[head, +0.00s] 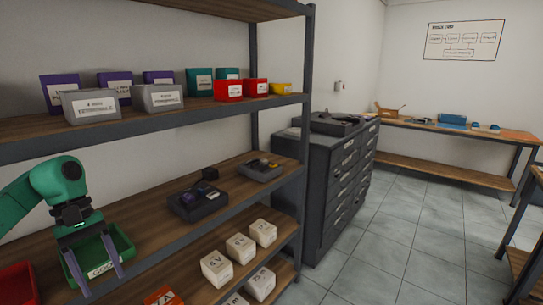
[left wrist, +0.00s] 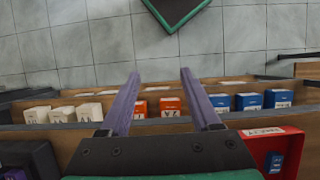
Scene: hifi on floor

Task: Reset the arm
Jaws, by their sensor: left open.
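My left arm comes in from the left in the head view. My left gripper (head: 103,284) points down with its two purple fingers spread and nothing between them. It is in front of a green bin (head: 124,243) on the middle shelf and hides part of it; I cannot tell whether they touch. In the left wrist view the same gripper (left wrist: 160,74) shows its fingers apart and empty, with shelf edges and grey floor beyond. My right gripper is not in view.
The shelf unit (head: 170,118) holds several bins on top and dark trays (head: 198,203) in the middle. White boxes (head: 216,268) stand lower down. A red bin (left wrist: 290,148) is close on the right in the wrist view. A grey drawer cabinet (head: 322,185) stands beyond; the tiled floor (head: 400,245) is clear.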

